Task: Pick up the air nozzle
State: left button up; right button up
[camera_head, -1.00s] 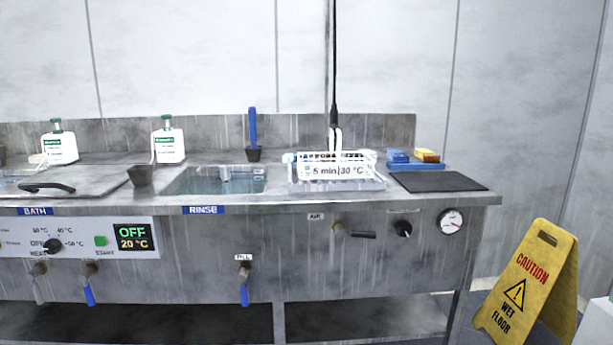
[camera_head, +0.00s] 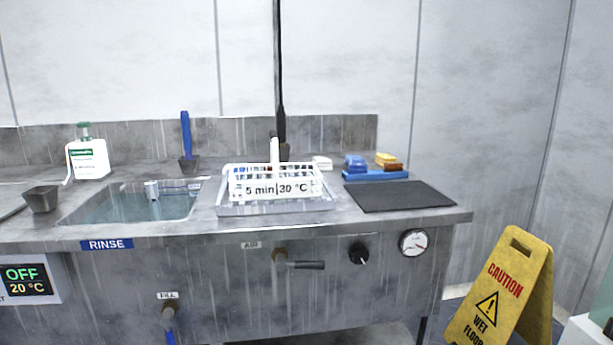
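A thin black hose comes down from above in the head view and ends in a thicker black piece (camera_head: 282,130), which looks like the air nozzle. It is upright behind a white rack (camera_head: 248,191) on the counter. Its lower end is partly hidden by the rack and a white upright piece (camera_head: 274,150), so I cannot tell whether it hangs free or rests in a holder. Neither of my grippers is in view.
The rack sits in a tray (camera_head: 230,210) right of the rinse sink (camera_head: 120,208). A black mat (camera_head: 400,196) lies bare at the counter's right. The AIR valve (camera_head: 281,256) projects from the front panel. A yellow caution sign (camera_head: 505,290) stands at the right.

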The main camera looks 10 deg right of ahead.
aim_at(281, 115)
jog(key=i+l+z, duration=0.1)
jog(key=i+j+z, duration=0.25)
jog(key=i+j, duration=0.15)
jog(key=i+j+z, duration=0.25)
jog(key=i+j, duration=0.1)
jog(key=j, duration=0.1)
